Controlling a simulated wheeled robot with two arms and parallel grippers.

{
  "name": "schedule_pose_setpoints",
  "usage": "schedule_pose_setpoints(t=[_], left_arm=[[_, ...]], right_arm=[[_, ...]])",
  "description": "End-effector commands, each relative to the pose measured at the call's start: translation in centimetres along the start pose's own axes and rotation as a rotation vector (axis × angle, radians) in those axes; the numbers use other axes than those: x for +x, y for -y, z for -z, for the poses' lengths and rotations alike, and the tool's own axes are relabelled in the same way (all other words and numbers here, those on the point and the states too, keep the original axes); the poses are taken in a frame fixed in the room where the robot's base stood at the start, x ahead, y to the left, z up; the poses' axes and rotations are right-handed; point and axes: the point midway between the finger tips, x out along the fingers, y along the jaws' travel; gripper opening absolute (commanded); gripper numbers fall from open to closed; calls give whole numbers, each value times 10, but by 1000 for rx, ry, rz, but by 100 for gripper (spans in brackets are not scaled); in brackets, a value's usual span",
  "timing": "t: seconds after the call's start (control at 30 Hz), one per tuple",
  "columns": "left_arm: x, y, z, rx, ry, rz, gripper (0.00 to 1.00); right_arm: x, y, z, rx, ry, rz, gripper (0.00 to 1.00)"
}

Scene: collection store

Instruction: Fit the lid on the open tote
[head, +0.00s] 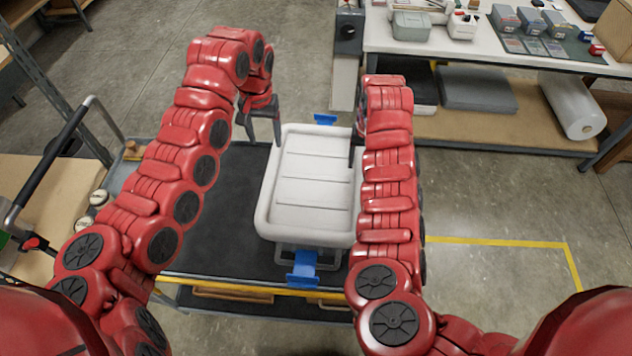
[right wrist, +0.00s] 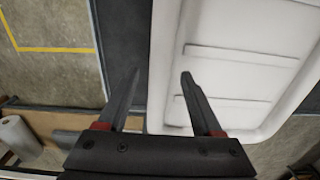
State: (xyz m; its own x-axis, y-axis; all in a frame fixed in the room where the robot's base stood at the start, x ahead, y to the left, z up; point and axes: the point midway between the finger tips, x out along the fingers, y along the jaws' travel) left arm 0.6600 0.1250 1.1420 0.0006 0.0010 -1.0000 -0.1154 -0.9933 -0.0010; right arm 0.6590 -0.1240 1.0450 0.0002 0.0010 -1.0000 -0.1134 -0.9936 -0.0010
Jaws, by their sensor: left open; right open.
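The white lid (head: 312,185), a shallow panel with a raised rim and ribs, lies over the tote (head: 310,257) on the cart. Most of the tote is hidden under it; I cannot tell whether the lid is fully seated. Blue latches (head: 304,270) stick out at the near end, and another blue latch (head: 325,119) at the far end. My left gripper (head: 264,142) is open at the lid's far left edge. My right gripper (right wrist: 160,75) is open, its fingers either side of the lid's right edge in the wrist view; my right arm mostly hides it in the head view.
The cart's dark top (head: 215,235) is bare left of the tote. A workbench (head: 480,45) with boxes and equipment stands at the back right, with a plastic roll (head: 573,105) on its lower shelf. A cart handle (head: 50,155) stands at left.

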Motion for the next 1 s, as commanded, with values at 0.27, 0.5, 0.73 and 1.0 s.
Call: schedule_pose_setpoints(t=[0.27,0.5,0.73,1.0], left_arm=[[0,0,0,0,0,0,67],[0,0,0,0,0,0,67],[0,0,0,0,0,0,67],[0,0,0,0,0,0,67]], right_arm=[[-63,3,1,2,-5,5,67],[-89,1,1,3,-3,3,67],[-96,0,0,1,-1,0,67],[-96,0,0,2,0,-1,67]])
